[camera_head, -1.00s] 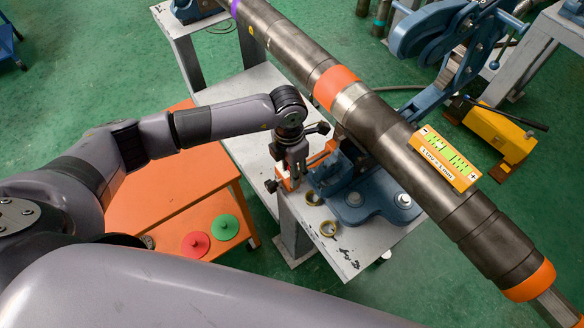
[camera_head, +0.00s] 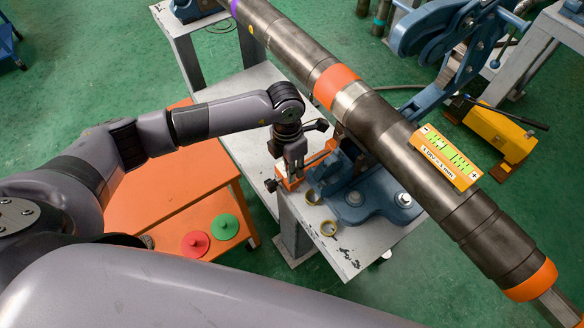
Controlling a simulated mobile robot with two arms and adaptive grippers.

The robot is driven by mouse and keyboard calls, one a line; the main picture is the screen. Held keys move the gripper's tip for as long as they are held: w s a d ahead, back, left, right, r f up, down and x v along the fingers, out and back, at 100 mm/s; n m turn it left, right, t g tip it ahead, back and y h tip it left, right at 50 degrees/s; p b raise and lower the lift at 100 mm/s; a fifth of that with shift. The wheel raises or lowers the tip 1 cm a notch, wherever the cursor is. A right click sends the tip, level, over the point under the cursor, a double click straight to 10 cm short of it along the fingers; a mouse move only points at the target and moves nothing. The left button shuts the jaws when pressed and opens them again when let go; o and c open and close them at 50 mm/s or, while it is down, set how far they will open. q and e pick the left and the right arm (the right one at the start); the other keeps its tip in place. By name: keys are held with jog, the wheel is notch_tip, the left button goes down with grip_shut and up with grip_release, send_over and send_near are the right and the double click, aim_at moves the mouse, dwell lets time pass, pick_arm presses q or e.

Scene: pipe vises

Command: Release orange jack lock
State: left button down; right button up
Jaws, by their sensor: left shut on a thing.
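The orange jack lock (camera_head: 321,157) shows as a small orange piece beside the blue vise base, under the long pipe. My left gripper (camera_head: 293,172) points down over its near-left end and is shut on it. The fingers and wrist hide much of the lock, so I cannot tell its exact position. My right gripper is not in the picture.
A long dark pipe (camera_head: 395,135) with orange bands runs diagonally above the blue vise (camera_head: 375,197). An orange table (camera_head: 165,195) holds a red disc (camera_head: 195,244) and a green disc (camera_head: 225,227).

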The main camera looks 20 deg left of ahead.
pick_arm(q)
jog(key=g+h+b, duration=0.1)
jog(key=b, duration=0.1)
jog(key=w+a+f+g+h+b, duration=0.1)
jog(key=h+b, duration=0.1)
jog(key=b, duration=0.1)
jog(key=shift+a, duration=0.15)
jog(key=shift+w+a+g+h+b, duration=0.25)
jog(key=shift+g+h+b, duration=0.55)
jog(key=shift+b, duration=0.5)
jog(key=shift+r, duration=0.1)
jog(key=c, duration=1.5)
grip_release()
jog(key=shift+s, duration=0.1)
jog(key=shift+r, duration=0.1)
jog(key=v, duration=1.2)
